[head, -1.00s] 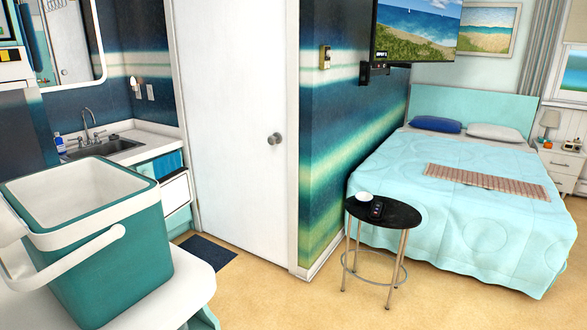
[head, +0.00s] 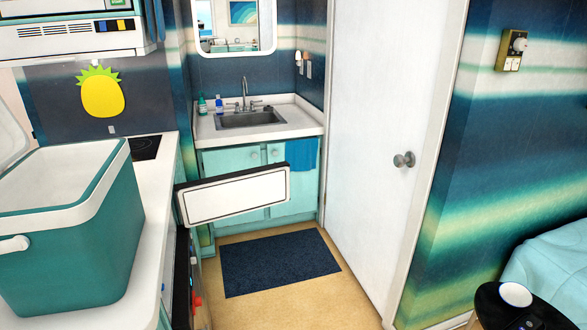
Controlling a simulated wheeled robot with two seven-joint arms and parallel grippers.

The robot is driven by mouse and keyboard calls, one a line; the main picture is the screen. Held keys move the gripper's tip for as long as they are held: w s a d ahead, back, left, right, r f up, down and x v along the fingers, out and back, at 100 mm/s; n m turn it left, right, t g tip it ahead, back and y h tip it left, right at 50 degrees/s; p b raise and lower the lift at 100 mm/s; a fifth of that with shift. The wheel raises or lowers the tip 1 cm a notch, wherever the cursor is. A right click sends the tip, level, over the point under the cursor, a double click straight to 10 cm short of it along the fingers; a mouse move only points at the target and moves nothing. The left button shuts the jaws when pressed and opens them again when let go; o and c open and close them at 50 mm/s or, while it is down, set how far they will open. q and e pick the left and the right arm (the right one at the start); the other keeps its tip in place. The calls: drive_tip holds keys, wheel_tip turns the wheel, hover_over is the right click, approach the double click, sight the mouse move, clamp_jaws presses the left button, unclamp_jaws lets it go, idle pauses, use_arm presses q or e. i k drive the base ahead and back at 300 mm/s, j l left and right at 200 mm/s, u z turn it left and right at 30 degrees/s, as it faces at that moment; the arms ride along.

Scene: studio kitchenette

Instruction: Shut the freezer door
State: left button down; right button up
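The freezer door (head: 236,196) appears to be the white panel with a dark rim that sticks out from the counter front at the left. It stands open, swung out over the floor, with its inner side facing me. Below it, along the counter's edge, part of a dark appliance (head: 182,275) shows, with something red beside it. The freezer's inside is hidden by the counter and the cooler. Neither of my grippers is in view.
A teal cooler box (head: 75,245) stands on the white counter (head: 152,235). A sink cabinet (head: 235,160) is behind the door. A dark mat (head: 280,262) lies on open floor. A white room door (head: 375,130) is to the right. A round black table (head: 490,300) stands at lower right.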

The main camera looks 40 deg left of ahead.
sight(204, 201)
drive_tip(key=i+u, duration=0.15)
drive_tip(key=i, duration=0.35)
drive_tip(key=i+l+u, duration=0.1)
drive_tip(key=i, duration=0.45)
